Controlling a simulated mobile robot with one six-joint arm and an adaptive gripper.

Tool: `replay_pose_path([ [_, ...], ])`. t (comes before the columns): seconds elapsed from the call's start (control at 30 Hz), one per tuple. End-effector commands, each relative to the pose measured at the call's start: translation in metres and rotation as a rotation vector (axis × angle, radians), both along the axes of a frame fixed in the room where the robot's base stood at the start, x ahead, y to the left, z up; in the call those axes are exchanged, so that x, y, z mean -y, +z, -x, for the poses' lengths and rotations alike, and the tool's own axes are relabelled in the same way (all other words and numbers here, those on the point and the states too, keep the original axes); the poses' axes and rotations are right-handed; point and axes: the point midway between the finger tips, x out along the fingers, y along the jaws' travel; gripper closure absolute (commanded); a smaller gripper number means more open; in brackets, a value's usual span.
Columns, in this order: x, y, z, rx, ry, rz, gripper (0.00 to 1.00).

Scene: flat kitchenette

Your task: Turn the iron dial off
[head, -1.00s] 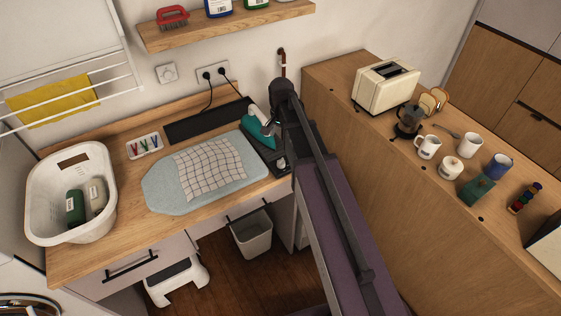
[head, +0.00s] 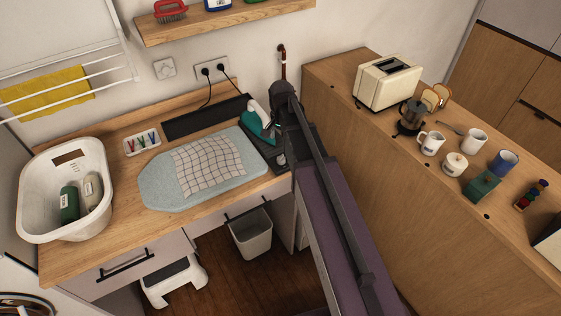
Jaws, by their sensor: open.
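The iron (head: 257,123), teal with a pale handle, rests on a dark stand (head: 262,153) at the right end of the ironing pad. A small pale knob (head: 281,160) shows at the stand's front right corner; it may be the dial, but its setting is too small to read. My gripper (head: 275,130) is dark and points down just right of the iron, above the stand. It is open and appears empty. My arm hides part of the stand's right side, and I cannot tell whether the fingers touch anything.
A pale blue pad (head: 155,190) with a checked cloth (head: 208,165) lies left of the iron. A white basket (head: 35,200) stands at the far left. A tall wooden cabinet (head: 400,200) rises close on the right. A shelf (head: 230,25) hangs above.

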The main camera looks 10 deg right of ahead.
Motion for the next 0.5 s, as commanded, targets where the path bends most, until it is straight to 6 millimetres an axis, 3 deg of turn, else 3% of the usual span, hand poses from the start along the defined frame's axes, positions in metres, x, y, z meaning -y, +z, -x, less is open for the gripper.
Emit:
replay_pose_path([
  [0.5, 0.000, -0.043, 0.000, 0.000, 0.000, 0.000, 0.18],
])
